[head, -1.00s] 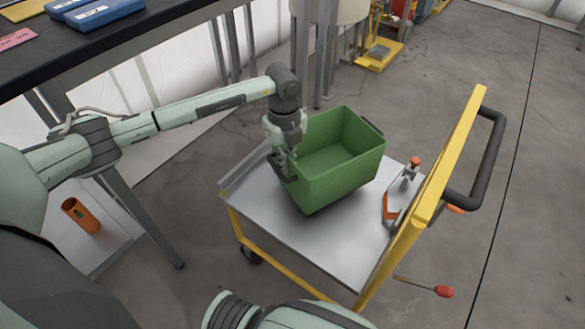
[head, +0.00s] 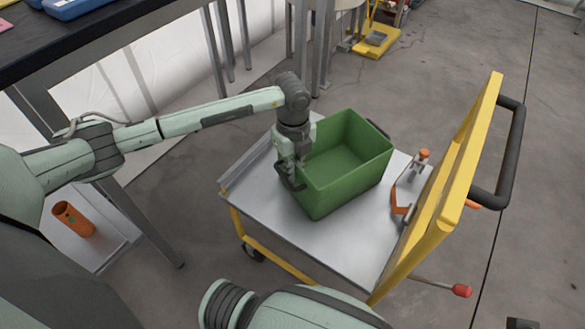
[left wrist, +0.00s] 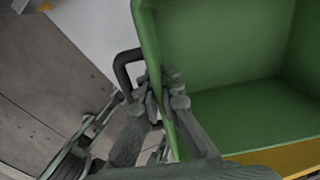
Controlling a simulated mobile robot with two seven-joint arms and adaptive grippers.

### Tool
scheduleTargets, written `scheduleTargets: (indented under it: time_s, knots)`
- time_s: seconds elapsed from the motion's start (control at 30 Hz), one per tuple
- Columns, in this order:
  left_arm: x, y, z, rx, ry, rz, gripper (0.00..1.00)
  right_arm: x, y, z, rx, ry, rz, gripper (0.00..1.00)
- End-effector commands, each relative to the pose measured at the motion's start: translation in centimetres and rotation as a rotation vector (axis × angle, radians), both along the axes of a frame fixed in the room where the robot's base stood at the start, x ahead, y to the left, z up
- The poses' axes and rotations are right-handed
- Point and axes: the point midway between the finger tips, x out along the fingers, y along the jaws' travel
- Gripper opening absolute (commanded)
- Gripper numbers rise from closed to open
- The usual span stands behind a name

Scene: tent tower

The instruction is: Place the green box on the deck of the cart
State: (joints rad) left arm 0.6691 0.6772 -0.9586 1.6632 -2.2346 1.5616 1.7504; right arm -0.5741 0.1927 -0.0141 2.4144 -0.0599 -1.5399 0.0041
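The green box (head: 345,182) is an open, upright bin over the middle of the cart's grey metal deck (head: 262,205). It looks level; whether its underside touches the deck is hard to tell. My left gripper (head: 291,176) is at the box's left wall, beside the dark handle. In the left wrist view, my left gripper's fingers (left wrist: 163,100) straddle the wall of the green box (left wrist: 225,50), one inside and one outside, closed on it. The dark handle (left wrist: 124,68) is beside the outer finger. My right arm shows at the bottom of the head view, but its gripper is not identifiable.
The cart's yellow upright frame (head: 462,165) with a black push handle (head: 512,150) stands right of the box. An orange-topped clamp (head: 424,155) is on the deck between them. A dark-topped table (head: 90,40) is at the upper left, with an orange cup (head: 73,219) below it.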

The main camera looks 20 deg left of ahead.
Motion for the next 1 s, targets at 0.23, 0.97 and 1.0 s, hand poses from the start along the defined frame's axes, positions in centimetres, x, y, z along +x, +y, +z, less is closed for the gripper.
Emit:
scheduleTargets:
  time_s: [0.23,0.97,1.0]
  knots:
    - [0.0,0.0,-0.2,0.000,0.000,0.000,0.07,-0.1,0.0,0.2,-0.001,0.000,0.000,0.00]
    - [0.1,0.2,3.6,0.001,-0.003,0.001,0.26,0.1,0.0,-0.2,0.003,-0.002,0.002,0.00]
    - [0.1,0.1,4.5,0.001,-0.004,0.000,0.26,0.1,0.0,-0.4,0.003,0.001,0.002,0.00]
